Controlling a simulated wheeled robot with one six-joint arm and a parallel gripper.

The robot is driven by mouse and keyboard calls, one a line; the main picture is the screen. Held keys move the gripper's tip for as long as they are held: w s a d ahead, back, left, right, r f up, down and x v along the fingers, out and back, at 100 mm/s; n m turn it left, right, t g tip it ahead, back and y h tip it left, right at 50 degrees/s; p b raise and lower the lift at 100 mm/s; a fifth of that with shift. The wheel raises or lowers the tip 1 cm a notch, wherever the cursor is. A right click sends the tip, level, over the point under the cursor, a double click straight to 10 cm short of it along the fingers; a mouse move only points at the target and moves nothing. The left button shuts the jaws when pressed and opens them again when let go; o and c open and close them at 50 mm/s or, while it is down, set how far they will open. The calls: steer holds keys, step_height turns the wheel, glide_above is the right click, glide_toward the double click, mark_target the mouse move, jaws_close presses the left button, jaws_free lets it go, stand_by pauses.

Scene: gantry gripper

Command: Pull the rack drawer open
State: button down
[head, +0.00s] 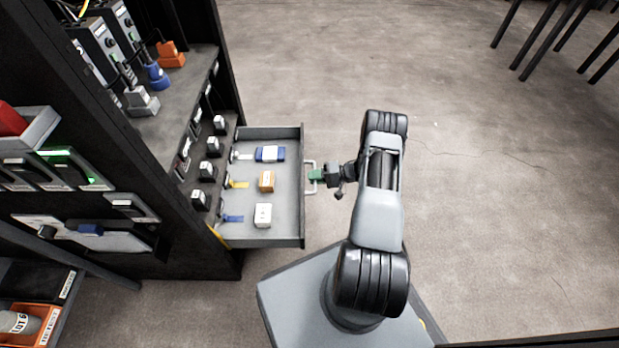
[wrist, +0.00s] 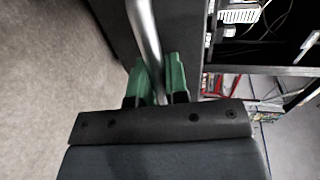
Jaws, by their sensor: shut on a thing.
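The rack drawer (head: 284,205) is grey and stands out from the black rack (head: 187,245), with its inside showing in the head view. Its handle (head: 311,163) is a light metal bar on the drawer's right-hand face. My gripper (head: 314,175) has green fingers and is shut on the handle. In the wrist view the handle (wrist: 146,35) passes as a bar between the two green fingertips of my gripper (wrist: 158,82). The part of the bar behind the fingers is hidden.
A shelf with an orange device (head: 170,55) is above left. Dark table legs (head: 540,40) stand at the far right. The floor (head: 480,200) right of my arm is clear.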

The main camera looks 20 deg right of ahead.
steer(key=shift+f+v, duration=0.2)
steer(key=shift+v, duration=0.9)
steer(key=shift+s, duration=0.15)
steer(key=c, duration=1.2)
jaws_free()
steer(key=shift+o, duration=0.2)
steer(key=p+v, duration=0.2)
steer(key=v, duration=1.2)
